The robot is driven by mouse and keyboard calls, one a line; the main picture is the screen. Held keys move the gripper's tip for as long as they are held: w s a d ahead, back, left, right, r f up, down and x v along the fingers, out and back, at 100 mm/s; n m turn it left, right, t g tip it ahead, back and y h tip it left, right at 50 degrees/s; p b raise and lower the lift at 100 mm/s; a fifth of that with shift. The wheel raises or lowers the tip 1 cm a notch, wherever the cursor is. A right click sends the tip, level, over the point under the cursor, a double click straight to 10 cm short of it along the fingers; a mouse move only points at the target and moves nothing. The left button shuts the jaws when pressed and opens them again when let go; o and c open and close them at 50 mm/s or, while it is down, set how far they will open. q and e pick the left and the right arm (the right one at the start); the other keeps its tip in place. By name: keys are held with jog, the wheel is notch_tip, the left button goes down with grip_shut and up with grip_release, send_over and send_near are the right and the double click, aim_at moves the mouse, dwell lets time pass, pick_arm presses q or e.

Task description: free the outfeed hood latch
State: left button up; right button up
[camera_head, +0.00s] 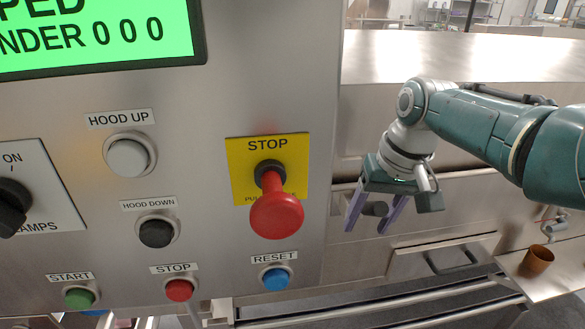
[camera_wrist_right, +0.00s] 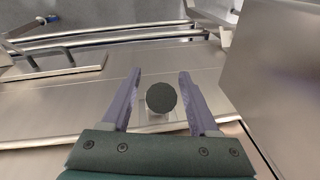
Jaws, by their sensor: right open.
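A dark round knob (camera_head: 375,209), which I take to be the outfeed hood latch, sticks out from the steel front right of the control panel. In the right wrist view the knob (camera_wrist_right: 161,97) shows as a black disc on a small pale plate. My right gripper (camera_head: 368,228) is open, with its two purple fingers on either side of the knob. In the right wrist view the gripper (camera_wrist_right: 160,72) has a gap between each finger and the knob. My left gripper is not in view.
The control panel (camera_head: 225,95) fills the left, with a red mushroom STOP button (camera_head: 277,215), a HOOD UP button (camera_head: 129,156) and a HOOD DOWN button (camera_head: 157,231). A drawer with a handle (camera_head: 452,262) and a brown cup (camera_head: 538,260) are at lower right.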

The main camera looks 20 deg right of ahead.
jog(key=p+v, duration=0.2)
jog(key=v, duration=0.6)
jog(key=shift+r, duration=0.35)
jog(key=shift+s+r, duration=0.2)
jog(key=shift+r, duration=0.4)
jog(key=shift+d, duration=0.1)
